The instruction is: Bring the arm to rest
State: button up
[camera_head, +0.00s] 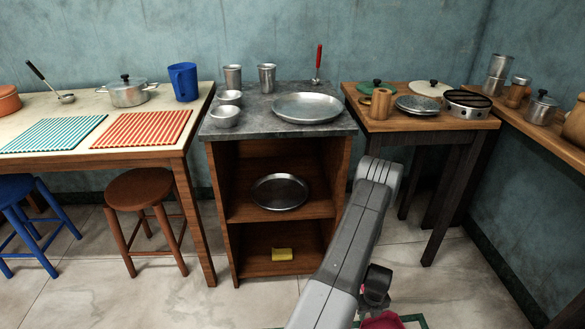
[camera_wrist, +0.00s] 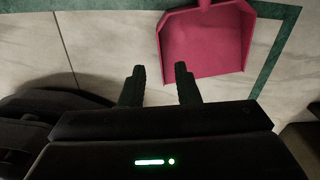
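My gripper (camera_wrist: 160,72) shows in the wrist view with its two dark fingers apart and nothing between them. It points down toward the tiled floor. My grey arm rises from the bottom middle of the head view and bends over near the front of the right-hand table. In the head view the gripper itself is mostly hidden behind my arm. A red dustpan (camera_wrist: 206,42) lies on the floor just beyond the fingertips, apart from them. Part of it also shows at the bottom edge of the head view (camera_head: 383,321).
A stone-topped cabinet (camera_head: 240,133) holds metal cups, bowls and a large tray (camera_head: 307,107). A yellow sponge (camera_head: 282,254) lies on its bottom shelf. Wooden tables with cookware stand on both sides. A red-brown stool (camera_head: 140,185) and a blue stool (camera_head: 14,190) stand at left.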

jog(key=shift+w+a+r+n+p, duration=0.1)
jog(key=shift+a+r+n+p, duration=0.1)
jog(key=shift+r+n, duration=0.25)
jog(key=shift+w+a+r+n+p, duration=0.15)
jog(key=shift+r+n, duration=0.05)
jog(key=shift+r, duration=0.5)
jog(key=shift+w+a+r+n+p, duration=0.1)
jog(key=shift+a+r+n+p, duration=0.1)
jog(key=shift+r+n, duration=0.25)
jog(key=shift+r, duration=0.15)
